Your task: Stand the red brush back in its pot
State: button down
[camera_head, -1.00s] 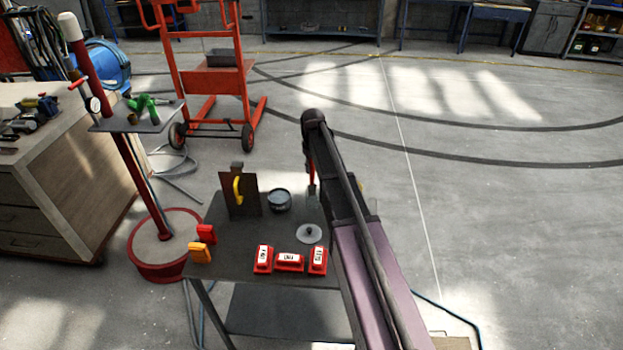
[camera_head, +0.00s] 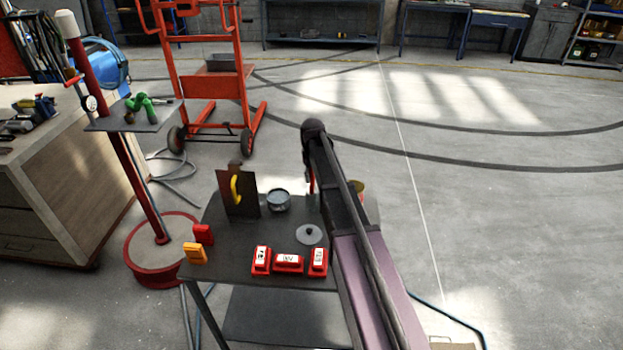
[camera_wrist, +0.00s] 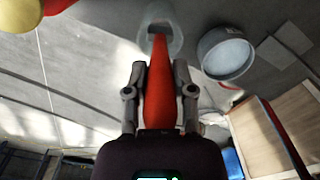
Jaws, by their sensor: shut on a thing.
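My gripper (camera_wrist: 160,95) is shut on the red brush (camera_wrist: 160,85), whose handle runs up between the fingers in the wrist view. The brush's far end shows within the outline of a pale clear pot (camera_wrist: 175,42); I cannot tell whether it is inside or above it. My fingers are hidden there.
A grey tin (camera_head: 279,200) stands close left of the pot. A yellow container (camera_head: 357,187) is behind my arm.

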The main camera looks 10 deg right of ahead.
jog(key=shift+f, duration=0.15)
jog(key=shift+c, duration=2.3)
grip_release()
notch_tip(320, 180, up, 14)
jog(key=p, duration=1.3)
jog(key=shift+s+f, duration=0.1)
jog(key=s+a+m, duration=0.1)
jog(key=s+a, duration=0.1)
jog(key=s, duration=1.2)
jog(key=s+a+m, duration=0.1)
jog(key=s+a, duration=0.1)
jog(key=s, duration=1.2)
jog(key=shift+s+a, duration=0.25)
jog(key=shift+s, duration=0.15)
